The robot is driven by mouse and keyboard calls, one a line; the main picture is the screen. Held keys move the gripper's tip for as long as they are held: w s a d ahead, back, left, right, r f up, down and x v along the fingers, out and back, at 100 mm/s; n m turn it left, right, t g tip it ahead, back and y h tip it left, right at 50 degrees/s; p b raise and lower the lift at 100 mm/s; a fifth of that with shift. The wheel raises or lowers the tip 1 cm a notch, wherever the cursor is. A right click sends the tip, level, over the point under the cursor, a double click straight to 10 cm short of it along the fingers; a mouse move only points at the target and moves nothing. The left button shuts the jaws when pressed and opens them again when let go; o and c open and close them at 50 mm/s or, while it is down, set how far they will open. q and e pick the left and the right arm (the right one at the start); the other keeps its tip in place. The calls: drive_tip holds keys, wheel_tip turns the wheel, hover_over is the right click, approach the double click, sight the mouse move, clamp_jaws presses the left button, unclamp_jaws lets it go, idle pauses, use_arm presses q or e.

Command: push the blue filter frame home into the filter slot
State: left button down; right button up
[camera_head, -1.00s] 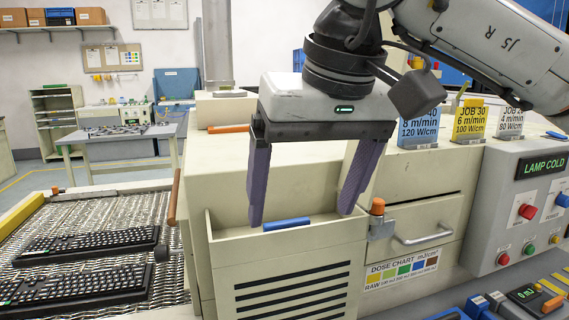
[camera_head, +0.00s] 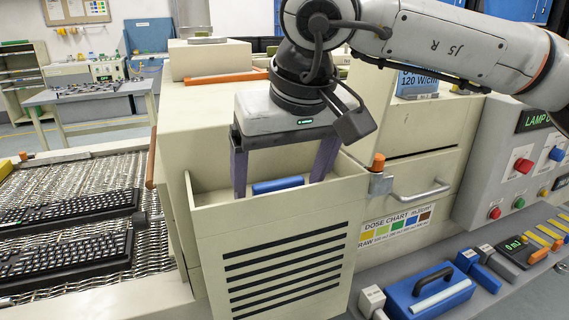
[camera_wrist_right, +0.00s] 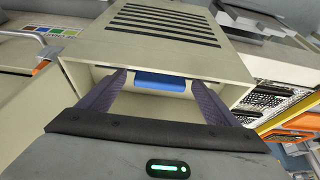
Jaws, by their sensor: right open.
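The blue filter frame (camera_head: 278,185) shows as a blue bar inside the open-topped filter slot (camera_head: 225,197) of the cream housing with black vents. It also shows in the right wrist view (camera_wrist_right: 160,81), between my fingers. Most of the frame's body is hidden below. My right gripper (camera_head: 281,190) points down into the slot opening, fingers spread wide at either end of the blue bar. In the right wrist view my right gripper (camera_wrist_right: 158,78) is open, with a gap on both sides of the bar. My left gripper is not in view.
An orange-capped post (camera_head: 378,163) and drawer handle (camera_head: 420,193) stand right of the slot. The control panel (camera_head: 520,165) is further right. A conveyor with black keyboards (camera_head: 75,225) lies left. A blue case (camera_head: 430,290) sits front right.

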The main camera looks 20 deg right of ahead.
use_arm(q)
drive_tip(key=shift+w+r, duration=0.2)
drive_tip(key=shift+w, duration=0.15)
use_arm(e)
drive_tip(key=shift+w+f, duration=0.1)
drive_tip(key=shift+f, duration=0.1)
drive_tip(key=shift+c, duration=0.2)
drive_tip(key=c, duration=1.6)
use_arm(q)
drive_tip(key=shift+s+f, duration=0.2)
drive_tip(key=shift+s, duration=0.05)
use_arm(e)
drive_tip(key=shift+o, duration=0.2)
drive_tip(key=shift+f, duration=0.1)
drive_tip(key=o, duration=1.6)
